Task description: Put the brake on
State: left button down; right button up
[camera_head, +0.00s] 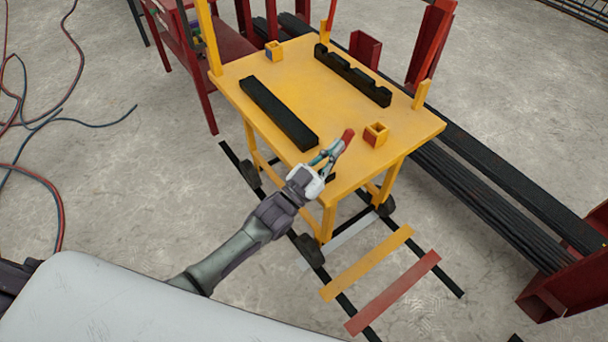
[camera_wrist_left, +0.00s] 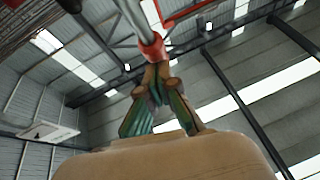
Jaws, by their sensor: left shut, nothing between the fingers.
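A yellow cart (camera_head: 250,85) stands on the concrete floor on dark wheels. A red-ended lever (camera_head: 347,138) shows at the cart's near edge. In the left wrist view the red end (camera_wrist_left: 152,47) sits on a grey rod, right at my fingertips. My left gripper (camera_head: 331,156) is shut with nothing between its fingers, just below the red end. In the left wrist view its fingers (camera_wrist_left: 158,82) meet at the tips. I cannot tell whether they touch the red end. My right gripper is not in view.
A black bar (camera_head: 278,112) and a notched black block (camera_head: 353,76) lie on the cart top, with small yellow boxes (camera_head: 376,134). Yellow (camera_head: 367,263) and red (camera_head: 392,292) floor strips lie before the cart. Dark rebar bundles (camera_head: 490,205) lie right of it; cables (camera_head: 45,120) lie left.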

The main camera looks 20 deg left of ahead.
pick_arm(q)
jog(key=shift+s+a+f, duration=0.15)
jog(key=shift+s+f, duration=0.1)
jog(key=shift+s, duration=0.15)
jog(key=v, duration=1.1)
jog(key=shift+a, duration=0.15)
